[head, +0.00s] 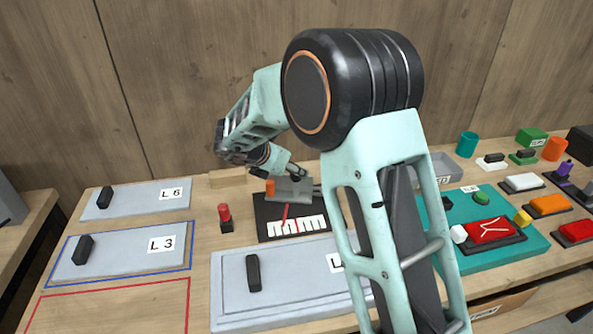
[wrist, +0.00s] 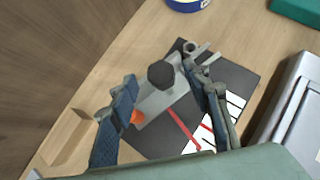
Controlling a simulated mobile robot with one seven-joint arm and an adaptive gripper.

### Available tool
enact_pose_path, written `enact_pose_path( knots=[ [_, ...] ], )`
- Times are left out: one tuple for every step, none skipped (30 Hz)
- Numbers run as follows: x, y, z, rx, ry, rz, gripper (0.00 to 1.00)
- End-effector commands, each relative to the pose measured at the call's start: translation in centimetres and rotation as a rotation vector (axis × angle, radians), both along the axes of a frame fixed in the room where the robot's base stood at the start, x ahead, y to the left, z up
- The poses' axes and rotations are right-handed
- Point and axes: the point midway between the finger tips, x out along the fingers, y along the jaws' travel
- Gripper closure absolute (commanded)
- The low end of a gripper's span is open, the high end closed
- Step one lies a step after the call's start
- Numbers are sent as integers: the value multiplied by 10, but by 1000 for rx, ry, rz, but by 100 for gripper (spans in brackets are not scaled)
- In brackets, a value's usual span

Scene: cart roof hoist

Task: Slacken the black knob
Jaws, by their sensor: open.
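The black knob (wrist: 160,74) sits on a grey block (wrist: 158,104) on a dark base plate (wrist: 222,78). In the wrist view it lies between the tips of my gripper (wrist: 161,77), whose fingers are open with a gap on either side. I cannot tell how far above the knob the tips are. In the head view my gripper (head: 282,172) is over the grey block (head: 291,190), and the knob cannot be made out clearly from it. An orange part (wrist: 137,118) is at the block's left end, close to my left finger.
The base plate carries a red line and white marks (head: 297,226). A red-topped post (head: 225,216) stands to its left. Labelled grey plates L 6 (head: 140,206) and L 3 (head: 125,260) with black handles lie farther left. A teal board (head: 515,250) with coloured parts is right.

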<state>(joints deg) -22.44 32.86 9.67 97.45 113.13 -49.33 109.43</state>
Motion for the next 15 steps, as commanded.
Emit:
enact_pose_path(
  knots=[
    [5,-4,-7,-1,2,-2,56],
    [7,-6,-10,-1,3,-2,56],
    [11,-8,-14,0,2,-1,56],
    [13,-9,-16,0,1,-1,56],
    [15,-11,-18,-1,2,-1,56],
    [17,-12,-21,-1,1,-1,56],
    [18,-13,-22,-1,0,-1,56],
    [20,-14,-23,0,0,-1,56],
    [21,-14,-25,1,0,-1,56],
    [21,-14,-25,1,0,-1,56],
    [22,-15,-25,1,0,-1,56],
    [22,-15,-26,1,-1,0,56],
    [22,-15,-26,1,-1,0,56],
    [22,-15,-26,1,0,1,56],
    [22,-15,-26,1,0,1,56]
  ],
)
